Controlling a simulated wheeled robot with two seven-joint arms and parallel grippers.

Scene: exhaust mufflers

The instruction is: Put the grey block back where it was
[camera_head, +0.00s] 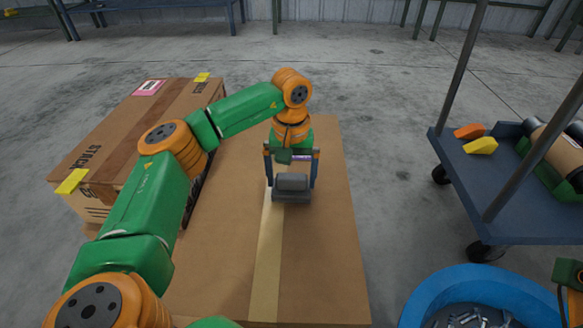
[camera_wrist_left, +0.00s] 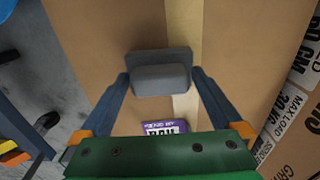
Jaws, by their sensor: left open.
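The grey block (camera_head: 291,184) is on top of a large brown cardboard box (camera_head: 325,255), partly over its tan tape strip. It has a raised body on a wider flat plate; it also shows in the left wrist view (camera_wrist_left: 161,79). My left gripper (camera_head: 291,180) is over the block with one blue finger on each side. In the left wrist view the open fingers (camera_wrist_left: 160,84) flank the block's near part. Small gaps seem to show, but contact is hard to tell. My right gripper's fingers are not visible.
A purple-edged label (camera_wrist_left: 166,128) lies on the box near the block. Another carton (camera_head: 135,120) with yellow tabs stands left. At right are a blue cart (camera_head: 510,205) with orange and yellow pieces and a blue tub (camera_head: 425,300) of metal parts. The box's front is clear.

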